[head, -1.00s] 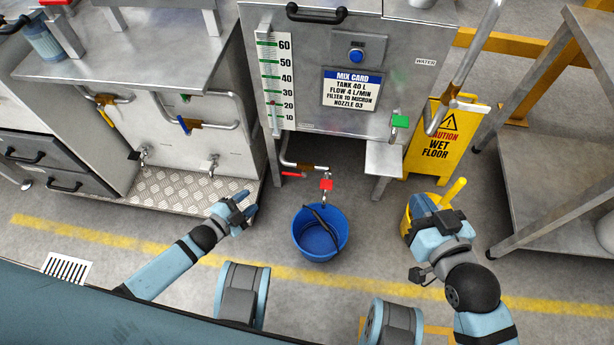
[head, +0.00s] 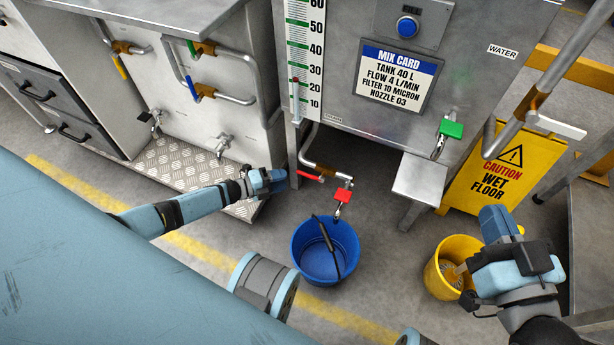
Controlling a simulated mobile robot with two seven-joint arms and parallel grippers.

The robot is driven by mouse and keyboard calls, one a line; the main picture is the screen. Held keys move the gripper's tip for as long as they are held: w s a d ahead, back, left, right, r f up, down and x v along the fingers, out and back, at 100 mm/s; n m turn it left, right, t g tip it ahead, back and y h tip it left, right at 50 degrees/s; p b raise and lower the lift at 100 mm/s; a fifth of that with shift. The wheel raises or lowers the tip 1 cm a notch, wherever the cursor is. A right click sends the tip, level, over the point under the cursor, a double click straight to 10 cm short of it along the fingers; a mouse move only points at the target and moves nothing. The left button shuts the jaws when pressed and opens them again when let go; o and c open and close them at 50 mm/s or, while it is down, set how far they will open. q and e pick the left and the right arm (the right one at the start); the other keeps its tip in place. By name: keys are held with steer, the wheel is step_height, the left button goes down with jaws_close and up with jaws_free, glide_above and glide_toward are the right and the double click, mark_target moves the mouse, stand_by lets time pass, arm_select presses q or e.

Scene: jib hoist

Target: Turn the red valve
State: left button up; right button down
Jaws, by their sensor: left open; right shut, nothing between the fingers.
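A pipe below the tank carries a valve with a red lever handle (head: 310,176). My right gripper (head: 494,222) is shut and empty, at the right by the yellow bucket, far from the red handles.
The steel tank (head: 470,65) stands above the pipe, with a green-handled tap (head: 451,129) and a small step (head: 420,178). A yellow bucket (head: 440,275) and a wet floor sign (head: 515,170) stand right. A tread-plate ledge (head: 190,165) lies left.

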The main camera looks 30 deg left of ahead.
mark_target(306, 175)
arm_select(q)
steer(key=b+x, duration=0.2)
steer(key=x, duration=0.5)
steer(key=shift+w+d+f, duration=0.15)
steer(key=shift+w+d, duration=0.15)
steer(key=shift+w+d+b, duration=0.3)
steer(key=shift+w+d, duration=0.05)
arm_select(e)
steer(key=shift+w+d+r+n+t+y, duration=0.15)
steer(key=shift+w+d+n+t, duration=0.15)
steer(key=shift+n, duration=0.25)
steer(key=shift+w+d+r+n+t+y, duration=0.1)
steer(key=shift+w+d+n+t+y, duration=0.1)
steer(key=shift+w+n+t, duration=0.25)
steer(key=shift+s, duration=0.1)
arm_select(q)
jaws_close()
